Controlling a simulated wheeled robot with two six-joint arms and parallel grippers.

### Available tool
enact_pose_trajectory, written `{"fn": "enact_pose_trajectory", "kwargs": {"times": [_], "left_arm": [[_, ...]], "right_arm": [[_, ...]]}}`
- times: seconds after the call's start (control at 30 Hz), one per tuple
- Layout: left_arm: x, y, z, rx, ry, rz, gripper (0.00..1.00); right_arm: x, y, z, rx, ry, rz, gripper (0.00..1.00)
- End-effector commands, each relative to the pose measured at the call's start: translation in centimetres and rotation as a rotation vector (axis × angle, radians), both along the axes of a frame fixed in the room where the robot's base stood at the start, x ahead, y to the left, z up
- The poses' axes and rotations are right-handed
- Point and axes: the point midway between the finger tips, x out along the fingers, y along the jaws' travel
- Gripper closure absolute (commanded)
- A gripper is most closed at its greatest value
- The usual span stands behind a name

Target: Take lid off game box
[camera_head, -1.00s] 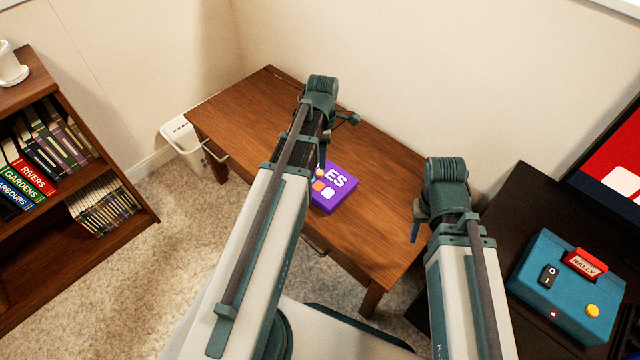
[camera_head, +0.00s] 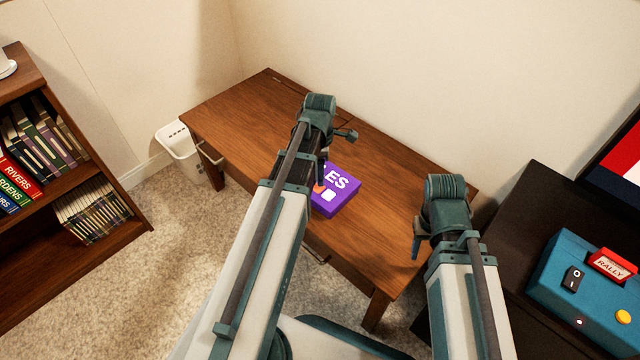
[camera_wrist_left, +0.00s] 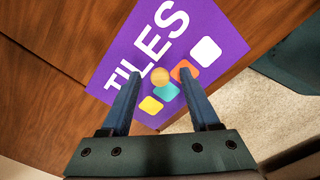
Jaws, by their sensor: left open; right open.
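The game box is purple with "TILES" in white letters and coloured squares on its lid (camera_head: 338,190). It lies on the wooden desk near the front edge, partly hidden behind my left arm in the head view. In the left wrist view the lid (camera_wrist_left: 200,45) fills the upper middle. My left gripper (camera_wrist_left: 170,72) is open, its two blue fingers apart over the lid's lower part with nothing between them; I cannot tell whether they touch it. My right gripper (camera_head: 415,248) is at the desk's right end, away from the box; its fingers are mostly hidden.
The wooden desk (camera_head: 240,115) is otherwise bare, with free room left and behind the box. A white bin (camera_head: 182,155) stands at its left. A bookshelf (camera_head: 60,170) is at far left. A dark table with a teal machine (camera_head: 575,280) stands at right.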

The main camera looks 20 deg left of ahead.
Motion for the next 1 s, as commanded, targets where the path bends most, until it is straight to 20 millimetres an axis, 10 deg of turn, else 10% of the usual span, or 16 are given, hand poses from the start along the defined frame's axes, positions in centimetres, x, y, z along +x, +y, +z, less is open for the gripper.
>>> {"fn": "enact_pose_trajectory", "kwargs": {"times": [0.17,0.53,1.0], "left_arm": [[0.01,-0.02,0.12,0.000,0.000,0.000,0.38],[0.01,-0.02,0.12,0.000,0.000,0.000,1.00],[0.01,-0.02,0.43,0.000,0.000,0.000,1.00]], "right_arm": [[0.00,0.00,0.12,0.000,0.000,0.000,0.50],[0.00,0.00,0.12,0.000,0.000,0.000,0.50],[0.00,-0.01,0.43,0.000,0.000,-0.001,0.50]]}}
